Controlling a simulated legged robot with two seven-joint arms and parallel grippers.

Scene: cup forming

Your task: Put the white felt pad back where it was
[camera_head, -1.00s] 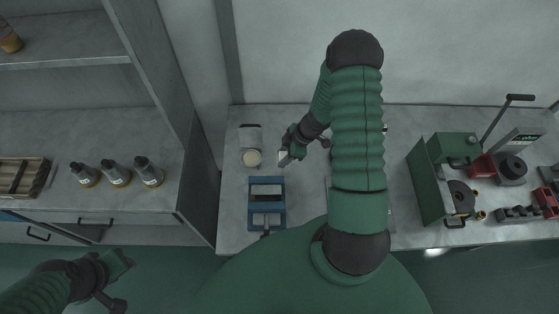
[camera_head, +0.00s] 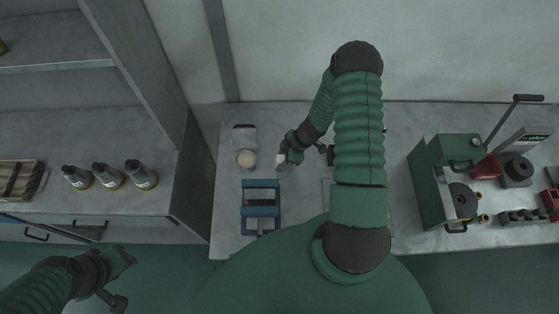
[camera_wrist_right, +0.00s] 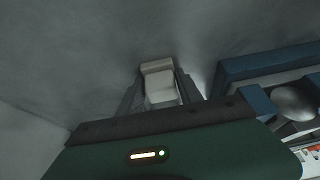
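The white felt pad (camera_wrist_right: 160,88) shows as a pale block between the two fingers of my right gripper (camera_wrist_right: 158,92) in the wrist view. The fingers lie against its two sides, so the gripper appears shut on it. In the head view my right gripper (camera_head: 282,160) is over the middle table, with a small white patch at its tip. It is right of a round cream disc (camera_head: 246,159) and above and right of a blue tray (camera_head: 246,225). My left gripper (camera_head: 118,280) hangs low at the left, away from the table; its fingers are unclear.
A small grey block (camera_head: 244,138) stands behind the disc. The blue tray also shows at the right of the wrist view (camera_wrist_right: 265,62). A green machine (camera_head: 428,185) stands to the right. Several bottles (camera_head: 108,177) stand on the left counter, beyond an upright panel.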

